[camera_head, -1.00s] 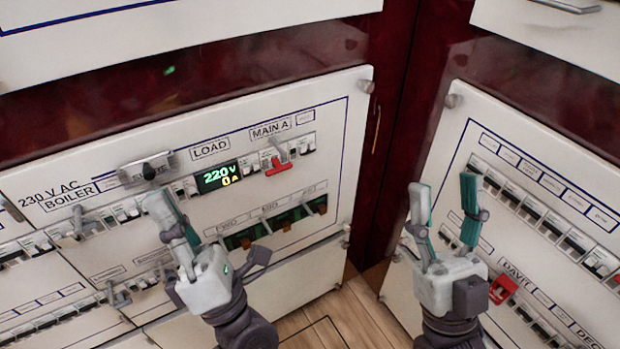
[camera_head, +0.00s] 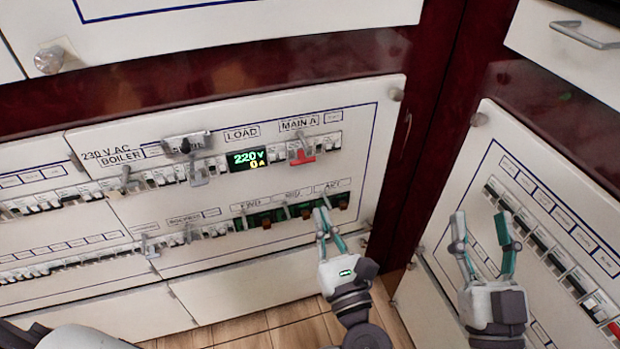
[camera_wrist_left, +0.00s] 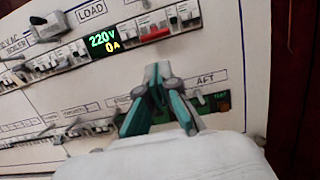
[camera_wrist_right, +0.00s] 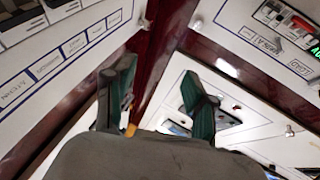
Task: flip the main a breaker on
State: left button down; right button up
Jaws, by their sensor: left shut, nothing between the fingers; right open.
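The MAIN A breaker (camera_head: 302,158) is a red switch with a grey lever above it, in the upper row of the white panel, under the MAIN A label (camera_head: 299,124). In the left wrist view the red breaker (camera_wrist_left: 156,32) shows just above my fingertips. Whether its lever is on or off is too small to tell. My left gripper (camera_head: 322,212) is shut and empty, in front of the lower row, below the breaker and apart from it. It also shows in the left wrist view (camera_wrist_left: 160,75). My right gripper (camera_head: 482,222) is open and empty, before the right-hand panel.
The lit display (camera_head: 247,160) reads 220 V and 0 A, left of the breaker. Several grey levers line both rows, including the lower green-backed switches (camera_head: 285,214). The right-hand panel (camera_head: 478,160) stands at an angle beyond a dark red post. Wooden floor (camera_head: 290,318) shows below.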

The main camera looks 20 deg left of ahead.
aim_at(303, 161)
pick_arm(q)
jog(key=shift+b+x, duration=0.35)
jog(key=shift+x, duration=4.7)
pick_arm(e)
jog(key=shift+s+r+t, duration=0.4)
jog(key=shift+r+t, duration=0.15)
jog(key=shift+r, duration=0.15)
jog(key=shift+s+r+t, duration=0.4)
jog(key=shift+r+t, duration=0.15)
jog(key=shift+r, duration=0.15)
